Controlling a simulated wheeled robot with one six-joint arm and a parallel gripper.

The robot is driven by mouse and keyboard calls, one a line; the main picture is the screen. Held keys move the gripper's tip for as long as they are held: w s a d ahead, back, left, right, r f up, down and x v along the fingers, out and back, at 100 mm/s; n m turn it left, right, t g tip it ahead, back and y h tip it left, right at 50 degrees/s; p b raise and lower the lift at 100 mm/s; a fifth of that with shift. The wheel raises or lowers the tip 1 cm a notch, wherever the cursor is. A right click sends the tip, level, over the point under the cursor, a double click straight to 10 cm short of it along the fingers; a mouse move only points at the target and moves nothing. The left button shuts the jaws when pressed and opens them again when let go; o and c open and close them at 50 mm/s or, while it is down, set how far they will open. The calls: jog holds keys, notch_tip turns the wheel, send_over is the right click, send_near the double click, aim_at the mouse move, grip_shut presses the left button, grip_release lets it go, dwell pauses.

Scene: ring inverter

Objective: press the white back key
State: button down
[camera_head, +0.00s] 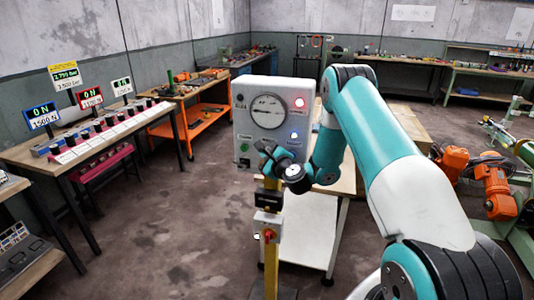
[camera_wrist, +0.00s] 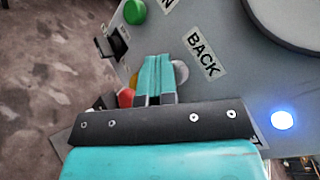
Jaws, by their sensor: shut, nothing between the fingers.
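The grey control box (camera_head: 240,128) stands on a yellow post, with a dial gauge on its front. In the wrist view, a black-on-white BACK label (camera_wrist: 202,55) is on the panel. Beside it, a pale round key (camera_wrist: 181,72), apparently the white back key, shows partly behind my fingers. My gripper (camera_wrist: 156,58) is shut and empty, its teal fingertips overlapping the key in the picture; I cannot tell whether they touch it. In the head view my gripper (camera_head: 264,148) is in front of the lower part of the box.
A green button (camera_wrist: 134,11), a black switch (camera_wrist: 118,40) and a red part (camera_wrist: 125,98) are near the fingers. A blue lamp (camera_wrist: 282,120) glows on the panel. A red lamp (camera_head: 299,102) is lit higher up. A workbench (camera_head: 75,150) stands left; the floor between is clear.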

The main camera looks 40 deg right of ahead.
jog(key=shift+s+a+b, duration=0.55)
jog(key=shift+a+b, duration=0.15)
jog(key=shift+b, duration=0.2)
jog(key=s+a+b, duration=0.1)
jog(key=a+b, duration=0.1)
jog(key=s+a+b, duration=0.2)
jog(key=b, duration=0.1)
dwell(0.5)
